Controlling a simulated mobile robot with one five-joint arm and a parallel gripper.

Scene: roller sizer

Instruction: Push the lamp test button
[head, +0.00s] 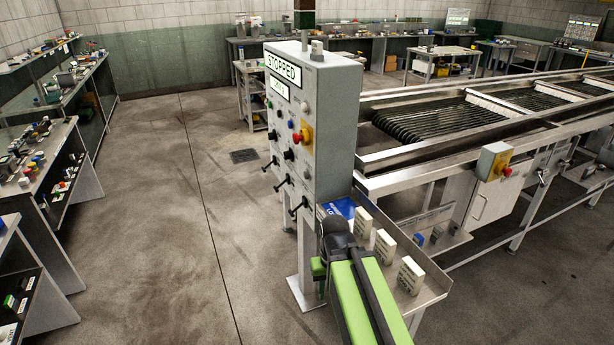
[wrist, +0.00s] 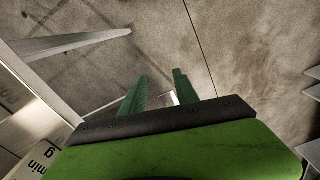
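A grey control cabinet (head: 325,115) stands in the middle of the head view, with a "STOPPED" display (head: 283,69) at the top of its front. Small buttons and knobs cover the front, among them a blue button (head: 290,124), a pale button (head: 304,107) and a red knob (head: 297,138) on yellow. Their labels are too small to read, so I cannot tell which is the lamp test button. My gripper (wrist: 160,76) has its two green fingers apart, empty, over bare floor. In the head view my green arm mostly hides it, low beside the cabinet.
A steel shelf (head: 432,290) right of the cabinet holds several pale boxes (head: 411,275) and a blue sheet. The roller machine (head: 400,165) fills the right side. Cluttered benches (head: 75,185) line the left. The floor (head: 160,200) left of the cabinet is clear.

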